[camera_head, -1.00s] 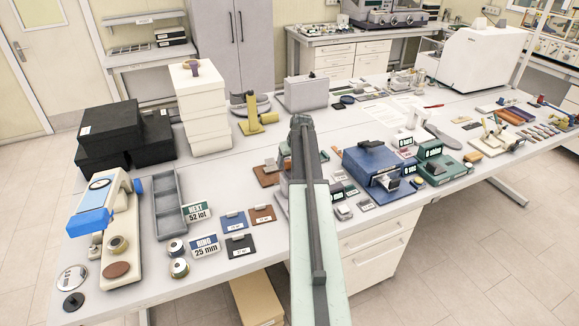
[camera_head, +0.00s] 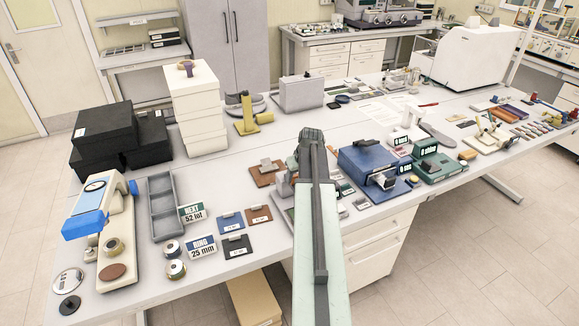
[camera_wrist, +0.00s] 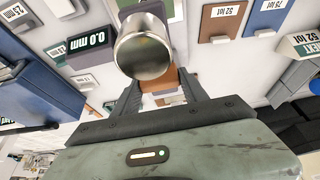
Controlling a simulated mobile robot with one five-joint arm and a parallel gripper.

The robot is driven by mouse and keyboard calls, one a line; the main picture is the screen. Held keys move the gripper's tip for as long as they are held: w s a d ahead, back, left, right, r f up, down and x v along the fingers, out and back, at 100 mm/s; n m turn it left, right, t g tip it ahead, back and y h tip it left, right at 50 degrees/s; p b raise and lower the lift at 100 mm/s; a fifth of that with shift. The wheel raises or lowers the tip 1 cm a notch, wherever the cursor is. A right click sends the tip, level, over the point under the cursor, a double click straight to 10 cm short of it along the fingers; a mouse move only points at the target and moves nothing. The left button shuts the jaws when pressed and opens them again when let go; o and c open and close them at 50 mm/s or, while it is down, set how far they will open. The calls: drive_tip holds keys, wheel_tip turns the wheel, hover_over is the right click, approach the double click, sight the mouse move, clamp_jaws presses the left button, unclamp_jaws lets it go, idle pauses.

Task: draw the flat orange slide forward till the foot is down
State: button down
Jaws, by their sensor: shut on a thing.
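In the wrist view my gripper (camera_wrist: 160,86) has its two dark fingers on either side of a flat orange-brown piece, which looks like the slide (camera_wrist: 166,78). The fingers are shut on it. A shiny metal cylinder (camera_wrist: 143,50) stands in front of it and hides part of it; I cannot tell whether this is the foot, or how high the foot stands. In the head view my arm covers the gripper and most of the grey tester (camera_head: 282,186), so the slide cannot be made out there.
A blue instrument (camera_head: 366,168) and a green one (camera_head: 437,170) stand close to the right of my arm. A rust-brown plate (camera_head: 262,180), small sample cards (camera_head: 237,246) and a grey tray (camera_head: 153,205) lie to the left. White boxes (camera_head: 195,95) stand further back.

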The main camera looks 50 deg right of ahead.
drive_tip(key=shift+s+a, duration=0.2)
drive_tip(key=shift+s, duration=0.35)
drive_tip(key=shift+s+a, duration=0.2)
drive_tip(key=shift+s, duration=0.3)
drive_tip(key=c, duration=0.6)
unclamp_jaws()
drive_tip(key=shift+s, duration=0.1)
drive_tip(key=shift+r, duration=0.1)
drive_tip(key=shift+r+p, duration=0.35)
drive_tip(key=shift+p, duration=0.1)
drive_tip(key=p+v, duration=0.6)
drive_tip(key=v, duration=0.1)
drive_tip(key=shift+s+p, duration=0.1)
drive_tip(key=shift+p, duration=0.2)
drive_tip(key=shift+f, duration=0.1)
